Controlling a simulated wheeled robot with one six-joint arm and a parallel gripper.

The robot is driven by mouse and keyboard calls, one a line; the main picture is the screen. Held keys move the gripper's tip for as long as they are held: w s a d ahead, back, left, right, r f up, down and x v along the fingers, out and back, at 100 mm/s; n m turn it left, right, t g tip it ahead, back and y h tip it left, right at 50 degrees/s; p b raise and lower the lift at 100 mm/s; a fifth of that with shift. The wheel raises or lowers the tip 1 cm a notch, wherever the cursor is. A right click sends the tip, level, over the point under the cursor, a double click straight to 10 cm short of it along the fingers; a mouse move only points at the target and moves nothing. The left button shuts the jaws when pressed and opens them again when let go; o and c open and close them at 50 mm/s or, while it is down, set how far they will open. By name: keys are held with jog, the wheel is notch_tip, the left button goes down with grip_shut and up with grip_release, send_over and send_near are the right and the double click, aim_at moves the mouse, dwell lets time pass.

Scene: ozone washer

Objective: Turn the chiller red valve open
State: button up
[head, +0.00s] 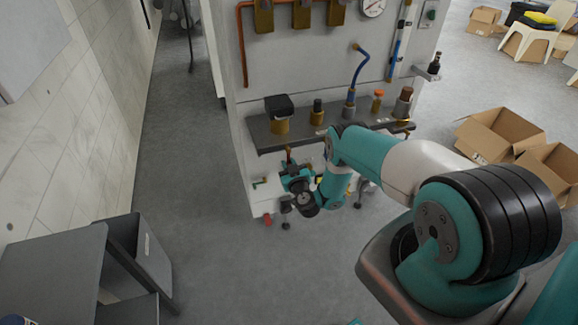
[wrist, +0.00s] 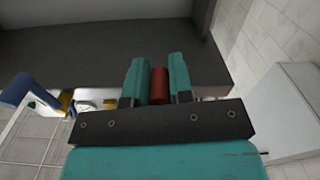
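In the wrist view, a red cylinder-like part, which looks like the red valve handle (wrist: 159,86), sits between the two teal fingers of my gripper (wrist: 158,75). The handle between the fingers cannot be made out there. A separate small red part (head: 267,218) shows at the unit's lower left edge.
The dark shelf (head: 263,138) above my gripper holds several brass fittings. In the wrist view, a blue-handled fitting (wrist: 18,90) stands at the left and a white block (wrist: 290,105) at the right. Cardboard boxes (head: 500,132) lie at the right.

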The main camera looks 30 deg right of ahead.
aim_at(269, 150)
grip_shut()
jog(key=shift+a, duration=0.15)
jog(key=shift+w+a+r+m+b, duration=0.4)
jog(key=shift+a+r+m, duration=0.6)
jog(key=shift+m, duration=1.95)
jog(key=shift+w+a+r+m+b, duration=0.25)
jog(key=shift+a+r+m+b, duration=0.5)
jog(key=shift+m, duration=2.25)
jog(key=shift+w+a+r+m+b, duration=0.3)
jog(key=shift+a+r+m, duration=0.9)
jog(key=shift+m, duration=1.75)
jog(key=shift+d+r, duration=0.2)
jog(key=shift+r, duration=0.05)
jog(key=o, duration=0.5)
grip_release()
jog(key=shift+f, duration=0.1)
